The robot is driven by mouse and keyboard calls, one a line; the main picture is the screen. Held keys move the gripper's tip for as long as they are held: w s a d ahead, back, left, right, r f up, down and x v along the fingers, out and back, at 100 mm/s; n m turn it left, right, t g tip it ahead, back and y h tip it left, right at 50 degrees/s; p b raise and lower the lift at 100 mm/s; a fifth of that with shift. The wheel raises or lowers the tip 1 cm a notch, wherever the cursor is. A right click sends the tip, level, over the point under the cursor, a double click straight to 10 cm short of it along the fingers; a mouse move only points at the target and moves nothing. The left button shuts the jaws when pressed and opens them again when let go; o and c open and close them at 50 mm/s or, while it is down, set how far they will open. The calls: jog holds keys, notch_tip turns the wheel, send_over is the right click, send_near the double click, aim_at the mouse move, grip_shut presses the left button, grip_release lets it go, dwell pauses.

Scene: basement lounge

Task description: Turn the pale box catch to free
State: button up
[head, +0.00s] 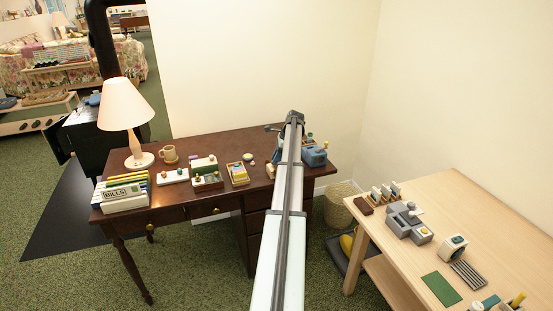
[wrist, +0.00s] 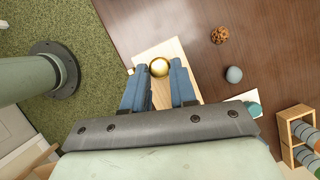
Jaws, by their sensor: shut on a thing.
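In the wrist view a pale wooden box (wrist: 148,55) lies on the dark desk under my gripper (wrist: 159,68). A round brass knob (wrist: 158,66) stands on it, between my two blue fingertips. My gripper is shut on this knob, with one finger on each side. The palm and fingers hide the near part of the box, and I cannot read which way the catch is set. In the head view my own arm covers the gripper and most of this spot; only a small pale edge (head: 270,171) shows left of the arm.
In the wrist view a brown ball-like thing (wrist: 219,34), a grey ball (wrist: 234,74) and a wooden rack (wrist: 296,125) lie right of the box. In the head view the dark desk (head: 230,148) holds a lamp (head: 126,110), mug and trays. A blue can (head: 314,156) stands right of my arm.

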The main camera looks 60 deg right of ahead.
jog(key=shift+d+n, duration=0.1)
jog(key=shift+n, duration=0.2)
grip_shut()
jog(key=shift+w+d+n+g+y, duration=0.15)
jog(key=shift+n+g+y, duration=0.25)
jog(key=shift+n, duration=0.6)
jog(key=n+g+y, duration=0.1)
jog(key=n, duration=0.2)
jog(key=shift+w+n, duration=0.15)
jog(key=shift+n, duration=0.15)
jog(key=n, duration=0.1)
jog(key=n+g, duration=0.1)
jog(key=n, duration=0.1)
jog(key=shift+w+d+n+y, duration=0.1)
jog(key=shift+w+n+y, duration=0.05)
jog(key=shift+n+y, duration=0.15)
jog(key=shift+w+n+g, duration=0.15)
jog(key=shift+n+g, duration=0.75)
jog(key=shift+n, duration=0.9)
jog(key=o, duration=0.9)
grip_release()
